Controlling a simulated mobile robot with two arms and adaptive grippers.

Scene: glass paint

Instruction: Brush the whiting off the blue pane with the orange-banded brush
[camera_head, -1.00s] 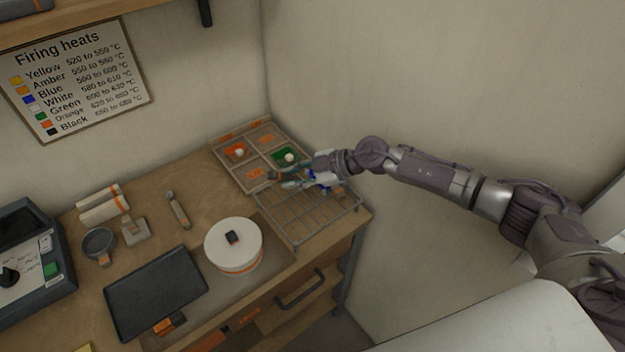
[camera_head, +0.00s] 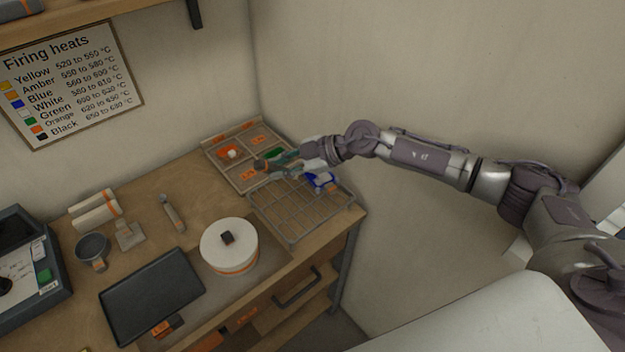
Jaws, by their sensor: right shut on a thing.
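The blue pane (camera_head: 320,181) lies on the wire rack at the right end of the bench, near its back edge. Whether whiting lies on it is too small to tell. My right gripper (camera_head: 279,166) is just left of the blue pane, over the border between rack and sectioned tray. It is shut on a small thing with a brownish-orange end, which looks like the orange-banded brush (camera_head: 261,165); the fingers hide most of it. The held thing appears apart from the pane. My left gripper is out of view.
The wire rack (camera_head: 290,238) is otherwise bare. The sectioned tray (camera_head: 221,162) behind it holds an orange piece (camera_head: 231,153) and a green piece (camera_head: 273,154). A white lidded pot (camera_head: 229,250) and black tray (camera_head: 151,296) stand left of the rack. A wall rises close behind.

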